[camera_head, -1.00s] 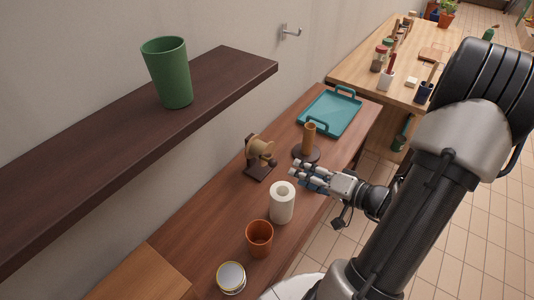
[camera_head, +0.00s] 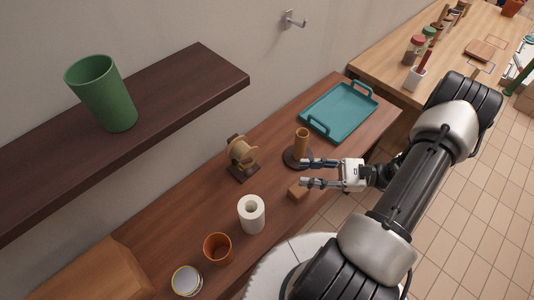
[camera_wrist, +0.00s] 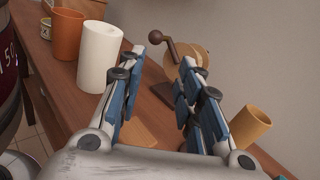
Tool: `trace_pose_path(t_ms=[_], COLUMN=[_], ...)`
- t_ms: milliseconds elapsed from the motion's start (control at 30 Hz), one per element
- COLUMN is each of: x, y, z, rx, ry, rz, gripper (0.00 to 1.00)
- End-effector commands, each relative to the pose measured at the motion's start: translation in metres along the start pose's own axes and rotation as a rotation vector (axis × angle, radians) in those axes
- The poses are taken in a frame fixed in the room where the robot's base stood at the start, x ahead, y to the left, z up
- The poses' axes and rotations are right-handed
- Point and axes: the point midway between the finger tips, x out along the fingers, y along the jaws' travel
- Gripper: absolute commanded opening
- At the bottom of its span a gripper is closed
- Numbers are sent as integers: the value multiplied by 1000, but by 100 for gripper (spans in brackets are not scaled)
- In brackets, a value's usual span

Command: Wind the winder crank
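The winder (camera_head: 241,157) stands on the brown wooden table near the wall. It has a tan spool on a dark base. In the wrist view the tan spool (camera_wrist: 197,55) shows beyond my fingers, with its dark brown crank (camera_wrist: 171,44) and round knob at the upper left. My gripper (camera_head: 304,173) is open and empty, to the right of the winder and apart from it. In the wrist view the gripper (camera_wrist: 166,60) has its two fingers spread, pointing toward the winder. The right finger hides part of the spool and base.
A brown post on a round base (camera_head: 301,143) stands just beyond my fingers. A wooden block (camera_head: 297,191) lies below them. A white roll (camera_head: 251,214), orange cup (camera_head: 217,248) and can (camera_head: 187,281) stand nearer. A teal tray (camera_head: 340,110) lies behind; a shelf with a green cup (camera_head: 103,93) overhangs left.

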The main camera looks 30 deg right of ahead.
Motion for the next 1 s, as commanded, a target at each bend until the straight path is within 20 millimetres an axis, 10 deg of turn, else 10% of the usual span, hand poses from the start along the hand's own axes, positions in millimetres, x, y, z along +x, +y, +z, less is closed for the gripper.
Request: trace_pose_path(t_ms=[267, 1000], x=[14, 159], y=[7, 12], z=[-2, 0], rx=[99, 95], ry=[-21, -18], rz=[40, 38], gripper=[33, 33])
